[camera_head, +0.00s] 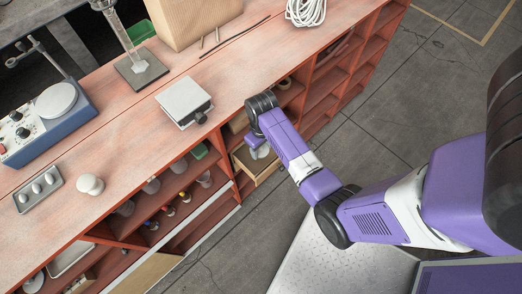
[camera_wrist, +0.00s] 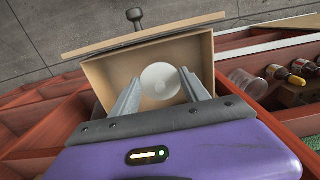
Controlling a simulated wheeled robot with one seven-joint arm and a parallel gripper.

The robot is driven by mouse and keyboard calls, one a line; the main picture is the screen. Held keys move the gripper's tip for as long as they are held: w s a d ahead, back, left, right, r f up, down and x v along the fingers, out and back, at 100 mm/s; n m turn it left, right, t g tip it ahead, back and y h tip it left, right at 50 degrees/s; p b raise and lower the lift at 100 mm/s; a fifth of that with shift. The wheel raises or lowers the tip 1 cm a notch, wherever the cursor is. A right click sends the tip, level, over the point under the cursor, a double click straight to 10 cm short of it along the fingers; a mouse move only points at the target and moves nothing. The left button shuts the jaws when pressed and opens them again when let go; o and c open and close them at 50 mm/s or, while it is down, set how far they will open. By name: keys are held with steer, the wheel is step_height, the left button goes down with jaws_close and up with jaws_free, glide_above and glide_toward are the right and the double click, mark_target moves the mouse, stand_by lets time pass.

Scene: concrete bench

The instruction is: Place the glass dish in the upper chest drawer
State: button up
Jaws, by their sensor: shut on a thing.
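The glass dish (camera_wrist: 160,84) is round, pale and clear. In the wrist view it sits between the two fingertips of my gripper (camera_wrist: 161,77), which is shut on it. The dish is over the inside of an open wooden drawer (camera_wrist: 200,45). I cannot tell whether it touches the drawer's floor. In the head view the drawer (camera_head: 268,172) is pulled out from the front of the red chest, and my gripper (camera_head: 257,146) points down into it. A small pale part of the dish (camera_head: 262,152) shows there; my arm hides the rest.
The red bench top (camera_head: 130,125) holds a square grey device (camera_head: 184,101), a blue stirrer (camera_head: 48,122), a cardboard box (camera_head: 190,18) and a coiled white cable (camera_head: 306,11). Shelves beside the drawer hold bottles (camera_wrist: 297,78) and jars. The floor in front of the drawer is clear.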

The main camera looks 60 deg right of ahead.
mark_target(261, 152)
step_height(261, 152, down, 3)
steer(key=shift+f, duration=0.1)
steer(key=shift+w+f, duration=0.15)
steer(key=shift+f, duration=0.3)
steer(key=shift+f, duration=0.15)
steer(key=o, duration=1.4)
steer(key=shift+o, duration=0.2)
